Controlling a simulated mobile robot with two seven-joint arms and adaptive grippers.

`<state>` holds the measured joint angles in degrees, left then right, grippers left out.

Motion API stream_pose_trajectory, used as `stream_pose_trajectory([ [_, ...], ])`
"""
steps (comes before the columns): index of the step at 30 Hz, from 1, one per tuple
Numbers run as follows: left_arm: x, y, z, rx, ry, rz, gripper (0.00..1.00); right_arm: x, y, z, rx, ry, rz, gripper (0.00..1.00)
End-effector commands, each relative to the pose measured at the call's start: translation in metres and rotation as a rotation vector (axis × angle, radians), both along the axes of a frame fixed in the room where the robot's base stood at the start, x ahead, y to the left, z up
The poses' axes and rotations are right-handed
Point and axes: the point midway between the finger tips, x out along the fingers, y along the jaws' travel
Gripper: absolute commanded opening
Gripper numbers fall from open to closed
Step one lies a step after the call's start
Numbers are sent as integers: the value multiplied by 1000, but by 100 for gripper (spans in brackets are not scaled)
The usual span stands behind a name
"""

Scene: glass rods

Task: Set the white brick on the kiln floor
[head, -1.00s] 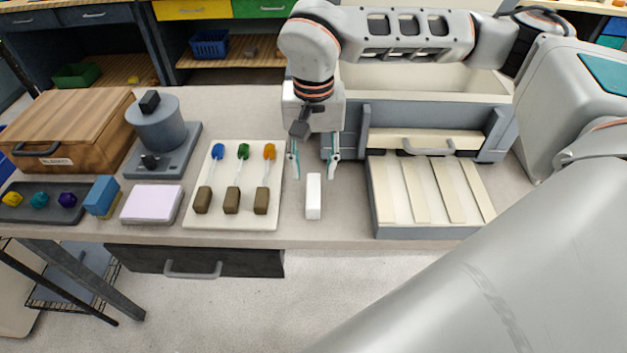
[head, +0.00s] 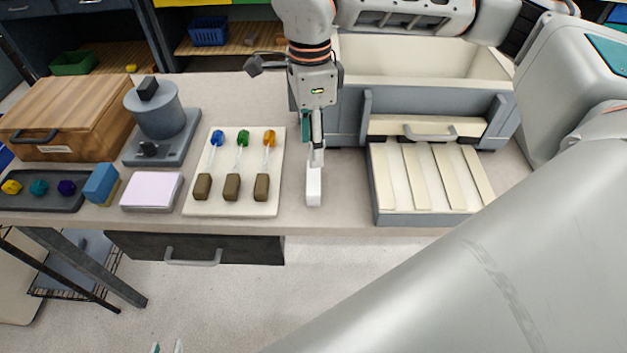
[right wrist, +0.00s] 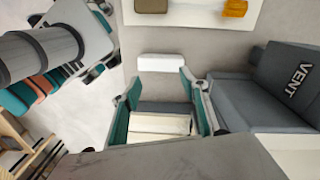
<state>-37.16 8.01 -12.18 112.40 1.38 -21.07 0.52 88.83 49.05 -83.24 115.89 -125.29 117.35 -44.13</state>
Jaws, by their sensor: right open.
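The white brick (head: 313,188) stands on the bench between the rod board and the kiln; the right wrist view also shows it (right wrist: 161,62). My right gripper (head: 316,158) is over the brick's far end, pointing down, seen edge-on in the head view. In the right wrist view its open fingers (right wrist: 159,82) reach toward the brick with no visible grip on it. The kiln (head: 345,115) stands at the back right, with a slatted floor tray (head: 432,213) at its front. Only the tips of my left gripper (head: 167,347) show at the bottom edge, apart, with nothing visible between them.
A board (head: 232,209) with several coloured glass rods and brown blocks lies left of the brick. A wooden box (head: 75,105), a grey device (head: 160,110), a dark tray (head: 40,205) and a pale pad (head: 152,192) stand further left. Bare bench flanks the brick.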

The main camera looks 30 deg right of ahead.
Motion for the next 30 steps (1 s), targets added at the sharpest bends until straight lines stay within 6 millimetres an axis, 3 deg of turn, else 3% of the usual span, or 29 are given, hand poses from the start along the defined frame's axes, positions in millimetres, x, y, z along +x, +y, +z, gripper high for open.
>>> stream_pose_trajectory([
  [12, -1, 0, -5, -1, 2, 0, 28, 4, 1, -17, -60, 65, -1027, 44],
  [18, -1, 0, -6, 0, 3, 0, 28, 5, 1, -23, -95, 87, -1419, 44],
  [24, -2, 0, -7, 0, 4, 0, 28, 5, 1, -27, -113, 97, -1590, 44],
  [30, -2, 0, -8, 0, 4, 0, 28, 2, 2, -45, -117, 99, -1605, 44],
])
